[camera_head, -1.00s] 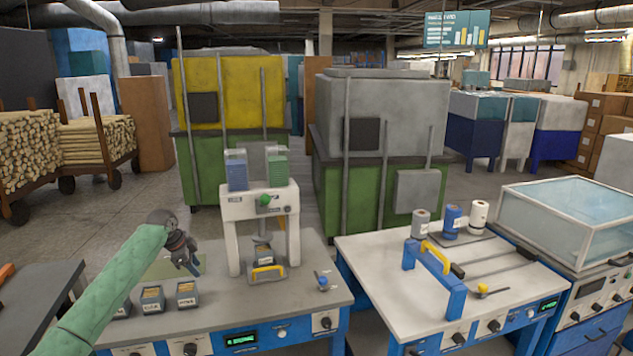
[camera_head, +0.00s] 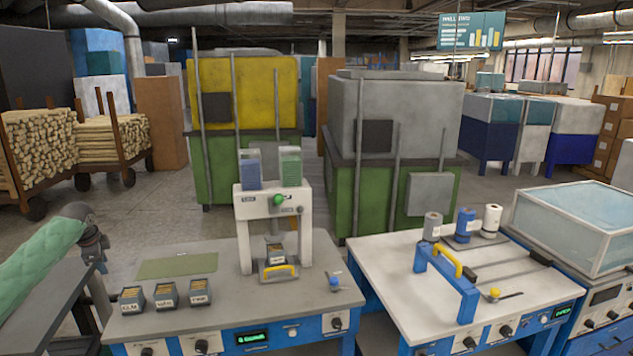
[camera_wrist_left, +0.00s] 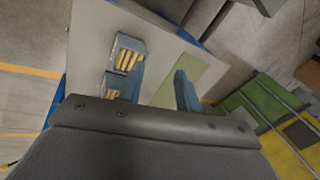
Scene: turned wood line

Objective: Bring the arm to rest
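My left arm, in a green sleeve, comes in from the left of the head view. Its dark gripper (camera_head: 100,262) hangs by the left end of the grey-topped bench (camera_head: 215,312), left of the green mat (camera_head: 177,265). In the left wrist view the two fingers of this gripper (camera_wrist_left: 160,88) stand apart with nothing between them. Small bins of wooden pieces show below them there, one bin (camera_wrist_left: 125,60) near the left finger. My right gripper is not in view.
Several small bins (camera_head: 165,296) line the bench front. A white press frame (camera_head: 245,235) holds a bin with a yellow handle. A second bench (camera_head: 395,268) with a blue fixture (camera_head: 455,290) stands right. A dark table (camera_head: 45,295) is at left.

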